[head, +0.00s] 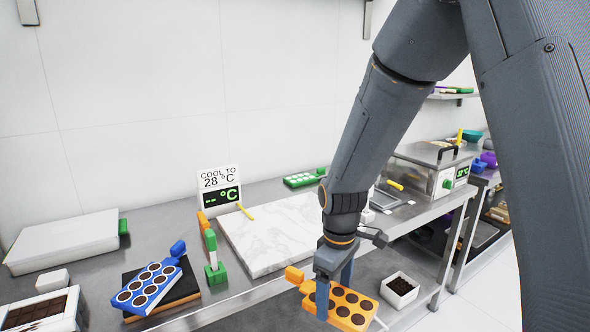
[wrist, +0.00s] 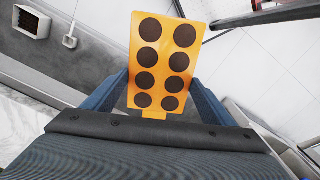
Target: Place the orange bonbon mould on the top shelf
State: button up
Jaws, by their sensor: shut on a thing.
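The orange bonbon mould (head: 352,299) has rows of dark, round filled cavities and an orange tab. My gripper (head: 334,292) is shut on it, in front of the worktop's front edge. In the wrist view the mould (wrist: 165,62) stands out beyond the blue fingers of my gripper (wrist: 158,108), its cavities facing the camera. In the head view a finger covers part of the mould. A wall shelf (head: 452,96) with small coloured items shows at the back right, partly hidden by my arm. I cannot tell whether it is the top shelf.
A blue mould (head: 148,288) lies on a dark block at the left. A marble slab (head: 270,238), a green-and-white tool (head: 214,258) and a temperature sign (head: 221,190) are on the worktop. A white box of dark pieces (head: 400,290) sits lower right. A steel machine (head: 430,167) stands behind.

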jog(key=w+d+f+m, duration=0.7)
jog(key=d+f+m, duration=0.1)
jog(key=d+m, duration=0.2)
jog(key=s+f, duration=0.5)
jog(key=f, duration=0.1)
jog(key=shift+d+f+m, duration=0.3)
jog(key=shift+f+m, duration=0.1)
jog(key=shift+a, duration=0.1)
